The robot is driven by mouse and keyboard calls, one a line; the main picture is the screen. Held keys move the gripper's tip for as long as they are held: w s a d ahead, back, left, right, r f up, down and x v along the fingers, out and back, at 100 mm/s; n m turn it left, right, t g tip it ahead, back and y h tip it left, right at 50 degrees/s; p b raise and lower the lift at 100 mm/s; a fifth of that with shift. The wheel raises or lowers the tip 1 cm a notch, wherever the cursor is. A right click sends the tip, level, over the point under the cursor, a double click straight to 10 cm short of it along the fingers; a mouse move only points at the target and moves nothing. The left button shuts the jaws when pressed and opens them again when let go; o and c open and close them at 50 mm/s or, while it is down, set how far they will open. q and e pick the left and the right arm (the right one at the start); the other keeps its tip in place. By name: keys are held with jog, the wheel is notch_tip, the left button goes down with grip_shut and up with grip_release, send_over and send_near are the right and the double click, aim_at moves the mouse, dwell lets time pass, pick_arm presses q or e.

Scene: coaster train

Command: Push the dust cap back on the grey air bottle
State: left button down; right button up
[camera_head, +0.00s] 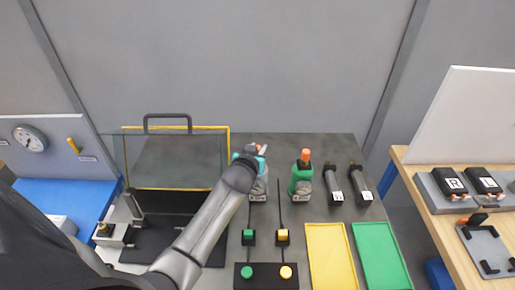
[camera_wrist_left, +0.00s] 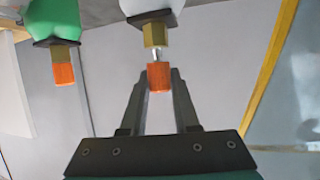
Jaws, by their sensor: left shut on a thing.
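The grey air bottle (camera_head: 260,188) stands upright at the middle of the dark bench in the head view. Its pale body shows at the top of the left wrist view (camera_wrist_left: 148,6), with a brass valve (camera_wrist_left: 155,34). My left gripper (camera_head: 262,151) is over this bottle's top. In the left wrist view its fingers (camera_wrist_left: 159,82) are shut on the orange dust cap (camera_wrist_left: 159,76). The cap lines up with the valve, and a short silver stem shows between them. My right gripper is not in view.
A green bottle (camera_head: 301,181) with its own orange cap stands just right. Two black cylindrical tools (camera_head: 334,186) lie further right. Yellow (camera_head: 331,255) and green (camera_head: 381,255) trays and a button box (camera_head: 266,277) are in front. A clear-fronted, yellow-framed guard (camera_head: 228,160) stands left.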

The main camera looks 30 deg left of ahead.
pick_arm(q)
jog(key=shift+f+b, duration=0.55)
jog(key=shift+f, duration=0.25)
jog(key=c, duration=0.6)
grip_release()
jog(key=shift+r, duration=0.1)
notch_tip(320, 180, up, 20)
jog(key=shift+f+p, duration=0.1)
jog(key=shift+p, duration=0.95)
